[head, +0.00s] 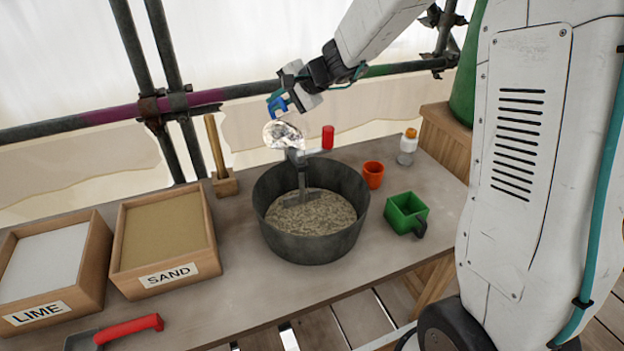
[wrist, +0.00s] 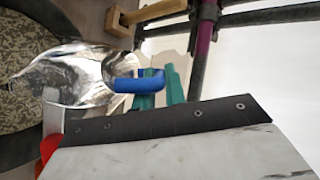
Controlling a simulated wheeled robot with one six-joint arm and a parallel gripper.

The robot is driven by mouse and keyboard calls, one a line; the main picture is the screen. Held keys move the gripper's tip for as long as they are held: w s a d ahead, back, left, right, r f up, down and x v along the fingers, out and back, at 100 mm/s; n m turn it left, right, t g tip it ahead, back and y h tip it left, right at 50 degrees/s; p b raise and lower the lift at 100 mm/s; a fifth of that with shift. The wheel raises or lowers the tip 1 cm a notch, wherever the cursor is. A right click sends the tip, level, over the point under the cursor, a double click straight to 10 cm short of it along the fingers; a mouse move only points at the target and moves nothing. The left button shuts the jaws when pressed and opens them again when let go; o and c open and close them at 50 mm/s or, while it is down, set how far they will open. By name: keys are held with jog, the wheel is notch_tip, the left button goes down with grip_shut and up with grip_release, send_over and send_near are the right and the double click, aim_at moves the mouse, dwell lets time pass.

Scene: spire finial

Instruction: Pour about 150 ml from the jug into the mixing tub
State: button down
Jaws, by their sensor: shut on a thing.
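The jug (head: 283,134) is shiny and clear-looking with a blue handle, and hangs above the back rim of the mixing tub. My gripper (head: 279,103) is shut on the blue handle. In the wrist view the teal fingers of my gripper (wrist: 160,92) close around the handle, and the jug (wrist: 78,72) points its narrow end toward the tub (wrist: 30,150). The jug looks tilted; its liquid level and any stream cannot be made out. The dark round mixing tub (head: 311,245) holds a speckled grey mix, with a grey paddle (head: 303,185) standing in it.
Left of the tub are the sand box (head: 165,235) and lime box (head: 50,265), with a wooden-handled tool (head: 218,155) behind. On the right are an orange cup (head: 373,175), a green scoop (head: 407,212), a bottle (head: 408,148) and a red cylinder (head: 328,137). A red-handled trowel (head: 130,328) lies in front.

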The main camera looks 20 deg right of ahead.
jog(key=shift+s+d+r+t+y, duration=0.1)
jog(key=shift+s+d+t+y, duration=0.15)
jog(key=shift+s+t, duration=0.4)
dwell(1.4)
jog(key=shift+s+d+r+n+t+y, duration=0.1)
jog(key=shift+s+r+n+t+y, duration=0.3)
jog(key=shift+s+r+t, duration=0.3)
dwell(1.1)
jog(key=shift+w+a+f+g+h, duration=0.45)
jog(key=shift+w+a+f+g, duration=0.1)
jog(key=shift+w+f+g, duration=0.2)
jog(key=shift+w+d+m+g+h, duration=0.4)
jog(key=shift+w+d+g, duration=0.05)
jog(key=shift+w+g, duration=0.25)
jog(key=shift+w+a+g, duration=0.15)
jog(key=shift+a+g, duration=0.15)
jog(key=shift+a, duration=0.1)
jog(key=shift+w+f+m+g+h, duration=0.25)
jog(key=shift+w+m+g+h, duration=0.05)
jog(key=shift+w+g, duration=0.35)
jog(key=shift+a+g, duration=0.1)
jog(key=shift+g, duration=0.15)
dwell(0.3)
